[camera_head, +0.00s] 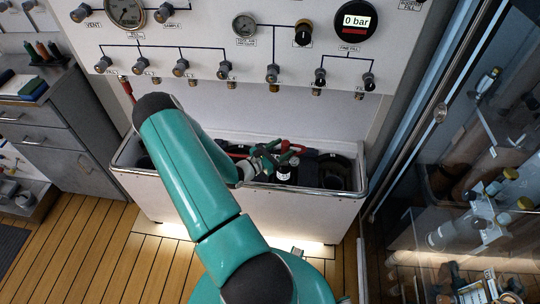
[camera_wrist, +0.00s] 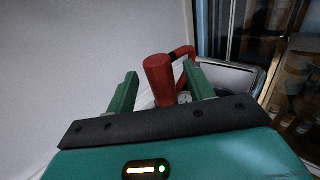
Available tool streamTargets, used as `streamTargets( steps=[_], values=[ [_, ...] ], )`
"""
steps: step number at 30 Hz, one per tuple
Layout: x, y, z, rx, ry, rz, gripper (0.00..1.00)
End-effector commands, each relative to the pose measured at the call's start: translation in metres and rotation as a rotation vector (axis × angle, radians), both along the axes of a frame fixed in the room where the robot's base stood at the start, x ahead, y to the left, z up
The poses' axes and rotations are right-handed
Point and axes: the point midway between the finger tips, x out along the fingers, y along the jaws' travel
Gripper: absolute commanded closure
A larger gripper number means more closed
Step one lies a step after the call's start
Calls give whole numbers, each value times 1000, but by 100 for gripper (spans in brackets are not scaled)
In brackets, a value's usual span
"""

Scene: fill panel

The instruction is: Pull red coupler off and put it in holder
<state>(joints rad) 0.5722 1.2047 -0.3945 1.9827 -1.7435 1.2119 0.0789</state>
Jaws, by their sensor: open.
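The red coupler (camera_wrist: 159,78) shows in the wrist view as a thick red cylinder, with a bent red hose or handle (camera_wrist: 184,52) just behind it to the right. My gripper (camera_wrist: 160,85) is open, with one green finger on each side of the red cylinder. I cannot tell whether either finger touches it. In the head view my gripper (camera_head: 275,160) is over the white bin, close to small red parts. The coupler's lower end is hidden behind the gripper's dark front plate. I cannot make out which part is the holder.
The white bin (camera_head: 150,190) below the panel holds dark bottles or cylinders and red hose. The gauge panel (camera_head: 205,30) has a row of fittings (camera_head: 273,73) above the bin. A glass-fronted cabinet (camera_head: 470,150) stands at right, and a grey drawer cabinet (camera_head: 60,125) at left.

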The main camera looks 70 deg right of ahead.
Motion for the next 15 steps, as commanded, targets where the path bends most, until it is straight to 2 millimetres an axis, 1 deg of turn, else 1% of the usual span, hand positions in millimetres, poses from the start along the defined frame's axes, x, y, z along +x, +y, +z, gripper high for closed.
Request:
streamTargets(
  steps=[3, 6, 15],
  values=[
    [-8, -12, 0, 0, 0, -2, 47],
    [-11, -17, 0, 0, 0, 0, 47],
    [-12, -19, 0, 0, 0, 1, 47]
  ],
)
